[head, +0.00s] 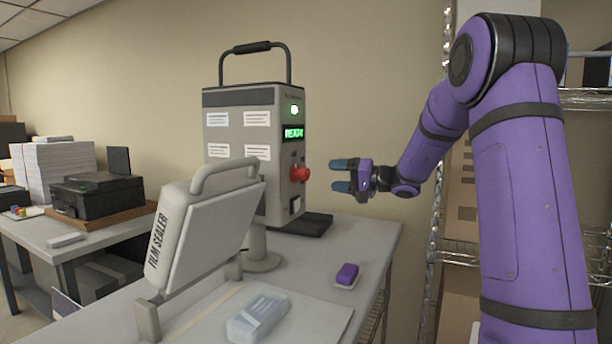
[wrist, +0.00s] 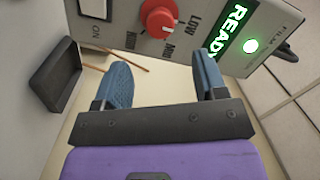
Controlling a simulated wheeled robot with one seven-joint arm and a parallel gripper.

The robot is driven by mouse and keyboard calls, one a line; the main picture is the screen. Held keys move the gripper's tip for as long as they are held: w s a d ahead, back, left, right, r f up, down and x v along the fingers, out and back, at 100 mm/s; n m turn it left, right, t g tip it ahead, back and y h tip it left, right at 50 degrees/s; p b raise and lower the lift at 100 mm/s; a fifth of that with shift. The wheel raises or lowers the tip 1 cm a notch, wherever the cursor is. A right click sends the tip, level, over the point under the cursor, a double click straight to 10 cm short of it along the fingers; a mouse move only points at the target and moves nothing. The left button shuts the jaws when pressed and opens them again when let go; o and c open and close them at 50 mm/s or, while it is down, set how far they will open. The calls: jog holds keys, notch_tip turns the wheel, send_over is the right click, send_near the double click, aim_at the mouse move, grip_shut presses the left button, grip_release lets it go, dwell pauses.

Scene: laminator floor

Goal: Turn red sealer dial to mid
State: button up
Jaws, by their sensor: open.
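The red dial (head: 300,174) sits on the narrow front panel of the grey control tower (head: 238,190), below the lit green READY display (head: 294,133). In the wrist view the red dial (wrist: 158,18) is at the top, with LOW and MID printed beside it and a third label too blurred to read surely. I cannot tell which label its mark points to. My gripper (head: 341,176) is open and empty, to the right of the dial and apart from it. In the wrist view its blue fingers (wrist: 163,78) point toward the panel, with the dial beyond the gap.
The raised FILM SEALER lid (head: 205,230) stands in front of the tower. A purple block (head: 347,275) and a clear wrapped pack (head: 257,317) lie on the table. A wire shelf (head: 432,240) stands at the right. An ON switch (wrist: 95,8) is near the dial.

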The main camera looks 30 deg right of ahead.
aim_at(308, 175)
jog(key=x, duration=0.9)
jog(key=shift+w+a, duration=0.15)
jog(key=shift+a, duration=0.05)
jog(key=c, duration=0.9)
jog(key=shift+m, duration=0.3)
jog(key=m, duration=0.5)
jog(key=shift+f+m+t, duration=0.15)
jog(key=shift+m+t, duration=0.15)
jog(key=m, duration=0.6)
